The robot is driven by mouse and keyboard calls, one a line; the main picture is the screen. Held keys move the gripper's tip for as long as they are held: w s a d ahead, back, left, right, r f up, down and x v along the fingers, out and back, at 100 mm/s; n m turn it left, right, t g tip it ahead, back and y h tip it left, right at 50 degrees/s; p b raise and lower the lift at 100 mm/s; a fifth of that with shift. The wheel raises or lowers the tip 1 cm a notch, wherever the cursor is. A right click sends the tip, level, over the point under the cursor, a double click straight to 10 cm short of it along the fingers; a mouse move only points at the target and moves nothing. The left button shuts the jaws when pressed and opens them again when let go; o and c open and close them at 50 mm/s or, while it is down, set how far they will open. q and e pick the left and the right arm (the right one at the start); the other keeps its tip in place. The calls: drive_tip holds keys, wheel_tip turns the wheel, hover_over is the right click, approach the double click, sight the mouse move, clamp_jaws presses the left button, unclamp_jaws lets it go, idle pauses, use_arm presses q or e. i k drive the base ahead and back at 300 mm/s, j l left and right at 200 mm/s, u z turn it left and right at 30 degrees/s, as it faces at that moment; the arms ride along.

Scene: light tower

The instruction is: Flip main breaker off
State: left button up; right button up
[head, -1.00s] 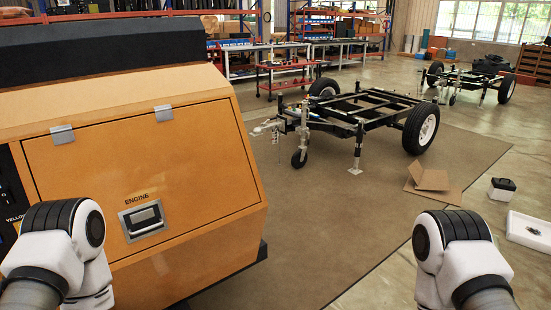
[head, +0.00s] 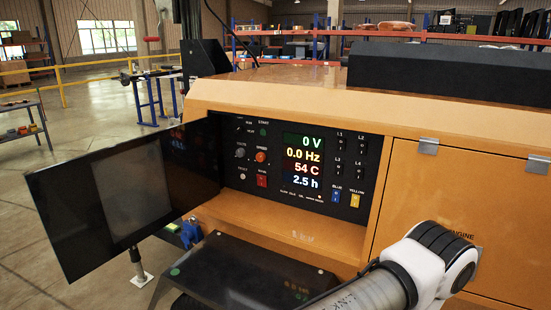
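The control panel (head: 280,170) of the orange light tower is in the middle of the head view. A small red switch (head: 262,180) with a label that seems to read MAIN sits low on its left part; its lever position is too small to tell. A blue switch (head: 336,196) and a yellow switch (head: 355,200) are at the lower right of the panel. The display (head: 304,168) reads 0 V, 0.0 Hz, 54 C and 2.5 h. A white arm link of mine shows at the lower right, but neither gripper is in view.
A dark panel door (head: 130,190) with a window stands open to the left of the panel. An orange ledge (head: 280,230) juts out below the panel. The closed engine door (head: 455,205) is to the right.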

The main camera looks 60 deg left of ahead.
sight(262, 180)
drive_tip(key=u, duration=2.25)
drive_tip(key=i+j, duration=0.1)
drive_tip(key=j, duration=0.3)
drive_tip(key=i+j, duration=0.1)
drive_tip(key=j, duration=0.3)
drive_tip(key=i+j, duration=0.1)
drive_tip(key=j, duration=0.35)
drive_tip(key=i+j, duration=0.1)
drive_tip(key=j, duration=0.3)
drive_tip(key=i+j, duration=0.1)
drive_tip(key=j, duration=0.3)
drive_tip(key=i+j, duration=0.1)
drive_tip(key=j, duration=0.3)
